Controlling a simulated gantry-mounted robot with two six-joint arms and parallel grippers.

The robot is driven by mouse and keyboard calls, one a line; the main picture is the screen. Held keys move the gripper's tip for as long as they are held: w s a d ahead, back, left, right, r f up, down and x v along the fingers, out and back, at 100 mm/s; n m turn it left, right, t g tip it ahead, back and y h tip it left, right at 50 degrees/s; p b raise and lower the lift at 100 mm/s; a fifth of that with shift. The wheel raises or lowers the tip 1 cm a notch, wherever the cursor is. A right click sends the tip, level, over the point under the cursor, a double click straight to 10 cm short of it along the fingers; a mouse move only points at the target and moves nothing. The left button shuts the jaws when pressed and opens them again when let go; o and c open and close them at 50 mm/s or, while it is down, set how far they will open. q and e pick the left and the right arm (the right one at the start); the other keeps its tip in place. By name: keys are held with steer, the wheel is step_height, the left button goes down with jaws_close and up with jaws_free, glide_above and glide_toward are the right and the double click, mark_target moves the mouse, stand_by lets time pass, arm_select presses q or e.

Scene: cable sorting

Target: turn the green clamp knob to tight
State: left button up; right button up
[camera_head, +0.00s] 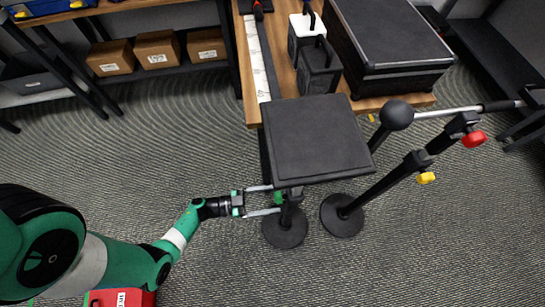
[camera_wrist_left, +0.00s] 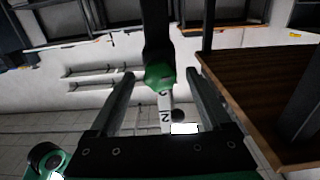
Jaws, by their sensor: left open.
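The green clamp knob (camera_head: 278,198) sits on the black post of a stand, just below its square black top plate (camera_head: 317,138). My left gripper (camera_head: 274,199) reaches in from the left, level, with its two fingers apart on either side of the knob. In the left wrist view the green knob (camera_wrist_left: 160,76) lies between the fingertips, with a gap visible on both sides. A white label with dark letters (camera_wrist_left: 165,108) shows below the knob there. The knob's own turn position cannot be told. My right gripper is not in view.
A second stand to the right carries a yellow knob (camera_head: 426,178), a red knob (camera_head: 474,139) and a black ball (camera_head: 396,114). Behind stands a wooden table (camera_head: 392,101) with a black case (camera_head: 390,40). Open carpet (camera_head: 150,150) lies to the left.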

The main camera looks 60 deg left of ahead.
arm_select(q)
steer(key=shift+w+d, duration=0.2)
steer(key=shift+w, duration=0.3)
jaws_close()
